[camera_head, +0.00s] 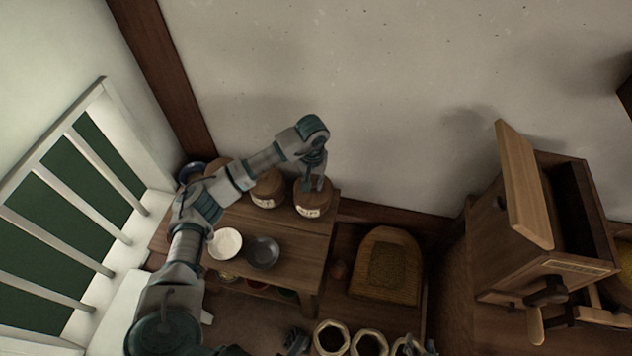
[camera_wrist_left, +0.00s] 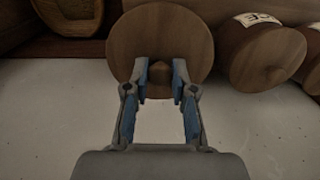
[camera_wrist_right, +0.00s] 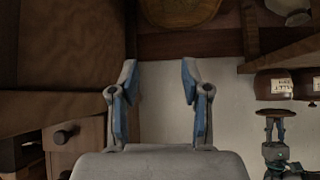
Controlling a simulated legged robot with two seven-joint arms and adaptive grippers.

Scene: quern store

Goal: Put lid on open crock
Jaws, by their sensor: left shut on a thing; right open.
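A round wooden lid with a small knob (camera_wrist_left: 160,28) fills the top middle of the left wrist view. My left gripper (camera_wrist_left: 161,68) is shut on the lid's knob. In the head view the left gripper (camera_head: 317,178) is over the rightmost labelled brown crock (camera_head: 312,198). The upside-down right wrist view shows the lid (camera_wrist_right: 270,112) held level, with a narrow gap between it and a labelled crock (camera_wrist_right: 275,84). The crock's mouth is hidden. My right gripper (camera_wrist_right: 160,85) is open and empty, away from the crocks.
Another labelled crock (camera_head: 267,189) stands left of it. A white bowl (camera_head: 225,243) and a dark bowl (camera_head: 262,252) sit on the wooden table (camera_head: 297,255). A wooden mill (camera_head: 545,220) stands at right, a woven-topped seat (camera_head: 388,268) between. Hexagonal-rimmed containers (camera_head: 331,338) are in front.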

